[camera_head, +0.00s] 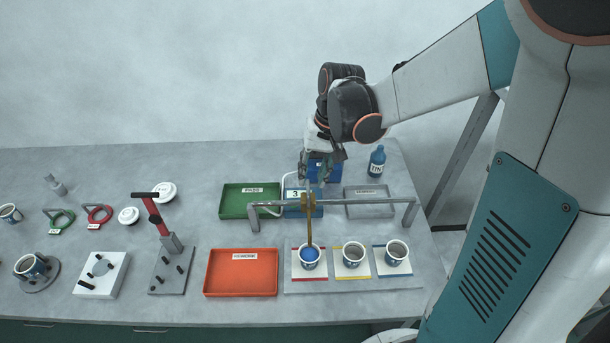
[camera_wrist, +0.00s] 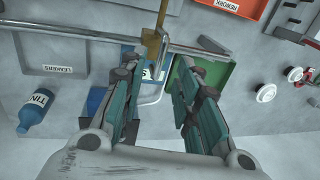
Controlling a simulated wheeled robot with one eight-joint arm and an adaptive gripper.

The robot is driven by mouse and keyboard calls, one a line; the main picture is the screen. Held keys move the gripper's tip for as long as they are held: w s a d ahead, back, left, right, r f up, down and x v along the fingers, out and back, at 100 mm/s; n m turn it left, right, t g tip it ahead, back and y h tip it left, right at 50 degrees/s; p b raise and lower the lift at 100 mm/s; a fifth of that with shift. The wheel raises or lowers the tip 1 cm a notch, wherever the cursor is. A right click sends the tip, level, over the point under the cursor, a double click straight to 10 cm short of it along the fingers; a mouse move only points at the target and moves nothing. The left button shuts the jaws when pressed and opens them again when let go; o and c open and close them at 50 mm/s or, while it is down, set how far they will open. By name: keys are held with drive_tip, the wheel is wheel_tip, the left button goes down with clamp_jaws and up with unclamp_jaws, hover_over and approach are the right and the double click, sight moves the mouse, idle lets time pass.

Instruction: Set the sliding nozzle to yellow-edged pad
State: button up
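The sliding nozzle (camera_head: 309,208) is a brass block with a spout, on a grey rail (camera_head: 350,202). The yellow-edged pad (camera_head: 352,274) is just to the right and holds a cup (camera_head: 353,254) with a dark inside. My gripper (camera_head: 316,180) is behind the rail, near the nozzle. In the wrist view, my gripper (camera_wrist: 157,76) has its fingers apart with nothing between them, and the nozzle (camera_wrist: 154,44) is beyond the fingertips.
A blue-edged pad with a cup (camera_head: 396,251) is on the right. A green tray (camera_head: 249,213), a grey tray (camera_head: 369,213) and a blue bottle (camera_head: 377,161) are behind the rail. An orange tray (camera_head: 215,284) is front left. A red-handled press (camera_head: 158,219) stands farther left.

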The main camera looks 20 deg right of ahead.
sight(308, 186)
drive_tip(key=shift+w+a+f+b, duration=0.1)
drive_tip(key=shift+a+f+b, duration=0.1)
drive_tip(key=shift+f, duration=0.6)
drive_tip(key=shift+a+f+b, duration=0.1)
drive_tip(key=shift+f+b, duration=0.05)
drive_tip(key=shift+f, duration=0.6)
clamp_jaws()
drive_tip(key=s+d, duration=0.1)
drive_tip(key=d, duration=0.2)
drive_tip(key=s+d, duration=0.1)
drive_tip(key=d, duration=0.3)
drive_tip(key=s+d, duration=0.1)
drive_tip(key=d, duration=0.3)
drive_tip(key=shift+s, duration=0.3)
unclamp_jaws()
